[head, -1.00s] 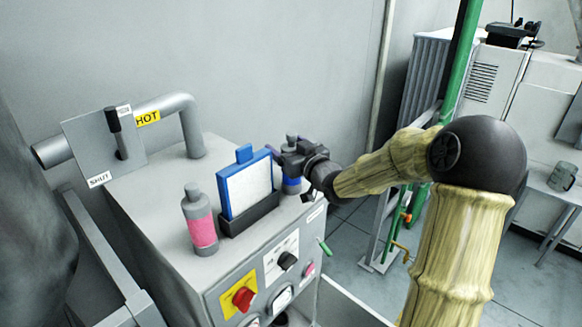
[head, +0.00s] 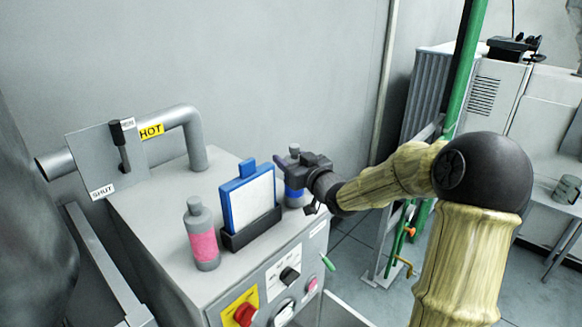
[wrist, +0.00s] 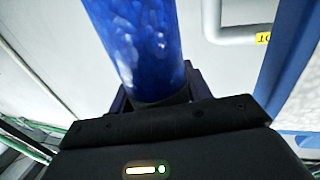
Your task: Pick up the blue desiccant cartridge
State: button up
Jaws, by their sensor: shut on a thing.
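The blue desiccant cartridge (head: 293,193) is a grey-capped bottle shape with a blue band. It stands upright at the far right part of the grey cabinet top, behind the framed filter. My gripper (head: 292,164) is shut on its upper part, reaching in from the right. In the wrist view the blue body (wrist: 140,45) runs up from between the jaws, large and close. The cartridge's base is partly hidden behind the filter holder, and I cannot tell whether it touches the cabinet top.
A blue-framed white filter (head: 249,198) in a black holder stands just left of the cartridge. A pink-banded bottle (head: 203,242) is farther left. A pipe with a HOT label (head: 151,131) and a lever stand behind. Knobs line the cabinet front.

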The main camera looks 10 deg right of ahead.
notch_tip(320, 180, up, 10)
jog(key=shift+f+b, duration=0.2)
jog(key=shift+b, duration=0.1)
jog(key=shift+a, duration=0.1)
dwell(0.4)
